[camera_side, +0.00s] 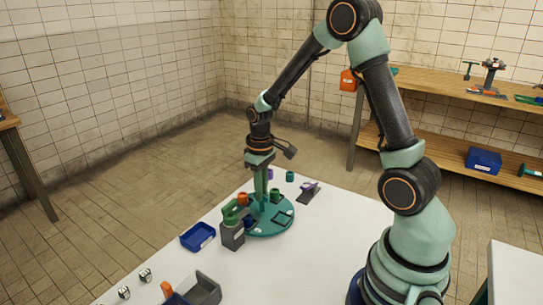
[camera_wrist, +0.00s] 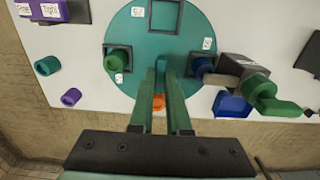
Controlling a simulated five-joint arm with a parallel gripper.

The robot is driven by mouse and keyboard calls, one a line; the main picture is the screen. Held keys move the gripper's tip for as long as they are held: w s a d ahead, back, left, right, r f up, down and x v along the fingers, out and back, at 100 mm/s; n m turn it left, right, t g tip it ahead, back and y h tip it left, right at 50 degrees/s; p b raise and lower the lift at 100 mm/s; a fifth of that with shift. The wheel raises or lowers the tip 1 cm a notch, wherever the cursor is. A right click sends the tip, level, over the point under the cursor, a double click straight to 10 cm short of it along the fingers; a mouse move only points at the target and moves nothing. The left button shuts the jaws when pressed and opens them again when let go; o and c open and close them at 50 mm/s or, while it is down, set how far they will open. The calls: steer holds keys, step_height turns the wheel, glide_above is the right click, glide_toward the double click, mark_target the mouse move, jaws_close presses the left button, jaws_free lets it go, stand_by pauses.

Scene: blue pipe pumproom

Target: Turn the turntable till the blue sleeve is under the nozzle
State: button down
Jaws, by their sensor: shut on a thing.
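The teal turntable (camera_side: 268,230) is a round disc on the white table; it also shows in the wrist view (camera_wrist: 140,80). My gripper (camera_side: 263,203) points down over its middle. In the wrist view its fingers (camera_wrist: 161,72) are shut on a teal upright of the turntable, mostly hidden between them. The blue sleeve (camera_wrist: 202,66) sits in the pocket beside the grey nozzle block (camera_wrist: 238,66); it shows at that block in the side view (camera_side: 248,221). I cannot tell whether it is exactly under the nozzle. A green sleeve (camera_wrist: 118,59) and an orange sleeve (camera_wrist: 158,102) occupy other pockets.
One turntable pocket (camera_wrist: 165,15) is an empty square. A blue tray (camera_side: 198,237) lies beside the nozzle block. Loose teal (camera_wrist: 47,66) and purple (camera_wrist: 70,97) sleeves stand off the disc. A grey bin (camera_side: 204,288) is at the near edge.

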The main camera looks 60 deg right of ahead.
steer(key=shift+r, duration=0.1)
steer(key=c, duration=0.9)
jaws_free()
step_height(320, 180, up, 12)
steer(key=shift+r, duration=0.1)
steer(key=s+a+r+t, duration=0.2)
steer(key=s+a, duration=0.1)
steer(key=s+a+r+t, duration=0.1)
steer(key=s+a+r, duration=0.1)
steer(key=s+a, duration=0.1)
steer(key=s+a+r+t, duration=0.2)
steer(key=s+a, duration=0.1)
steer(key=a, duration=0.1)
steer(key=shift+s+r+t, duration=0.1)
steer(key=shift+s+t, duration=0.15)
steer(key=shift+t, duration=0.05)
